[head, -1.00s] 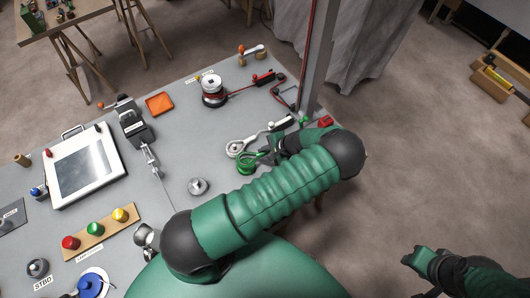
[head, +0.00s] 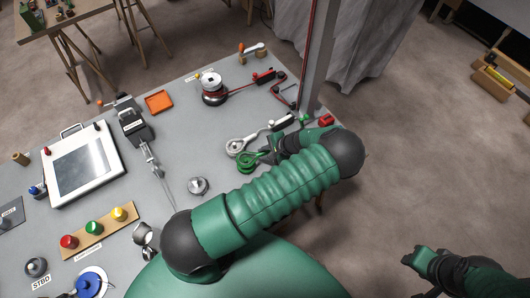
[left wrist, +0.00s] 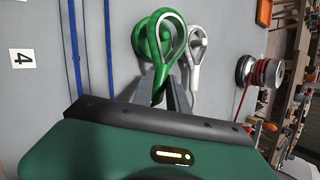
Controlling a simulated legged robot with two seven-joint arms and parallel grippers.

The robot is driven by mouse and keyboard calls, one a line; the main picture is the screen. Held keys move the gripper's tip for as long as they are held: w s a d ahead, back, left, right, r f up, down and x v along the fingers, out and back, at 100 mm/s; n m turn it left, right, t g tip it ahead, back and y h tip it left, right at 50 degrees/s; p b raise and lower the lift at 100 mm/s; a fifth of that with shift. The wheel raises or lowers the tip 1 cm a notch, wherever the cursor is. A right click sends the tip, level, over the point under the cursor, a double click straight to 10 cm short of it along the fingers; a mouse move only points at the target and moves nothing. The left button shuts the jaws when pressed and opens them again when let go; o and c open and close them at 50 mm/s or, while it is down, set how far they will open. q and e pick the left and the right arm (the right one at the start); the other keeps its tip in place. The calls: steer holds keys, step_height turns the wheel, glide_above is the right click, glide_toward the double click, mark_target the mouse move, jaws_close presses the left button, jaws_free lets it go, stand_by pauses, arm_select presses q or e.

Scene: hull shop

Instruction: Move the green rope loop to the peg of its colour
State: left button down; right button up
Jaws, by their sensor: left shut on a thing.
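The green rope loop shows in the left wrist view (left wrist: 164,72), its stem between the fingers of my left gripper (left wrist: 160,98) and its open eye pointing away. A round green base, seemingly the green peg's (left wrist: 140,42), is partly behind the eye; I cannot tell whether the eye is around the peg. In the head view the green loop (head: 246,168) is near the table's right edge, at my left gripper (head: 268,156). A white loop (head: 236,146) lies beside it around a pale peg (left wrist: 198,36). My right gripper (head: 416,262) is off the table at lower right; its jaws are unclear.
A rope drum (head: 213,92), an orange tray (head: 159,103) and a grey post (head: 318,60) stand farther back. A grey knob (head: 198,186) is left of the loops. Red, green and yellow buttons (head: 94,228) are at left. The table around the grey knob is clear.

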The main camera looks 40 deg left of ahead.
arm_select(q)
steer(key=shift+f+b, duration=0.45)
steer(key=shift+f, duration=0.15)
stand_by(0.3)
steer(key=shift+f+b, duration=0.3)
steer(key=shift+f, duration=0.05)
steer(key=shift+f+b, duration=0.3)
stand_by(0.4)
steer(key=c, duration=0.8)
jaws_free()
steer(key=shift+c, duration=0.2)
steer(key=shift+r+p, duration=3.1)
steer(key=shift+r, duration=1)
